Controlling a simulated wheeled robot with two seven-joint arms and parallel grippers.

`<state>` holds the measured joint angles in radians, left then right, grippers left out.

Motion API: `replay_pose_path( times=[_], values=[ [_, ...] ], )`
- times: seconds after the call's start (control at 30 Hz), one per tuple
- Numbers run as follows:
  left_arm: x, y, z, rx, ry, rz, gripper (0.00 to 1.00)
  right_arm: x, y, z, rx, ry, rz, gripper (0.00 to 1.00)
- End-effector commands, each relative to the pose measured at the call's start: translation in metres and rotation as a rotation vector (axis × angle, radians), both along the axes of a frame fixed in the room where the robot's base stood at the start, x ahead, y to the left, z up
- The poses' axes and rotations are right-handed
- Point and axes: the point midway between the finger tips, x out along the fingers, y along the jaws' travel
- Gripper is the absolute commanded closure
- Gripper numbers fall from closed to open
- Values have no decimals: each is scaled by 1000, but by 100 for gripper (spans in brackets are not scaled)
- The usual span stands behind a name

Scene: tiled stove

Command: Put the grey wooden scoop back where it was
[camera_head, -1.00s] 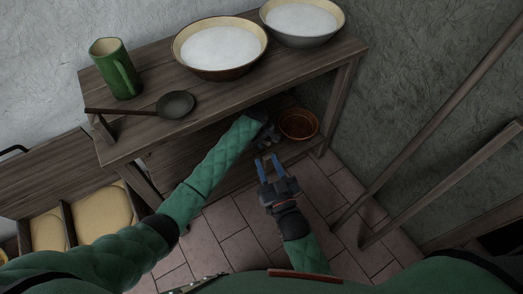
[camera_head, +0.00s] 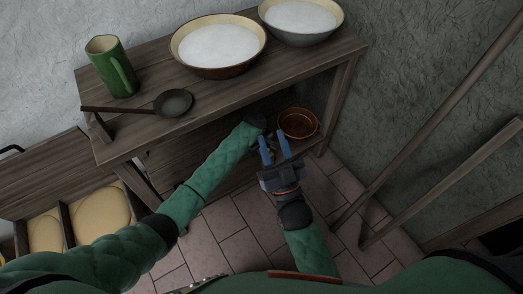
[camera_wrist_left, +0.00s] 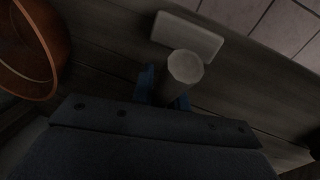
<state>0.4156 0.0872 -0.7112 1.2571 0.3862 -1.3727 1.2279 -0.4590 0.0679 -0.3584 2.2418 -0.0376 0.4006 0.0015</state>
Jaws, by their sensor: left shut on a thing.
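In the left wrist view a grey, round-ended piece (camera_wrist_left: 184,70), apparently the scoop's handle, stands between the blue fingers of my left gripper (camera_wrist_left: 166,88), which is shut on it. A pale rectangular block (camera_wrist_left: 188,36) lies just beyond it; I cannot tell whether it is part of the scoop. In the head view the left gripper (camera_head: 259,122) is at the lower shelf, mostly hidden, and the scoop cannot be made out. My right gripper (camera_head: 274,147) is open and empty in front of that shelf, its blue fingers apart.
A terracotta bowl (camera_head: 297,124) stands on the lower shelf close to both grippers. The tabletop (camera_head: 137,131) above holds a dark ladle (camera_head: 174,103), a green mug (camera_head: 112,68), a brown bowl (camera_head: 218,46) and a grey bowl (camera_head: 301,20) of white contents.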

Motion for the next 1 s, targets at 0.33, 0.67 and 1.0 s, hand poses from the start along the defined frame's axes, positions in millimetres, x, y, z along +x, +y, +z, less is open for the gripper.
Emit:
replay_pose_path(
  times=[0.33,0.67,1.0],
  values=[
    [0,0,-6,1,1,0,100,10,5,-50,-41,166,10,64],
    [0,0,-10,0,0,0,100,15,10,-113,-87,361,23,64],
    [0,1,-12,0,2,1,77,15,10,-121,-93,384,24,64]
  ],
)
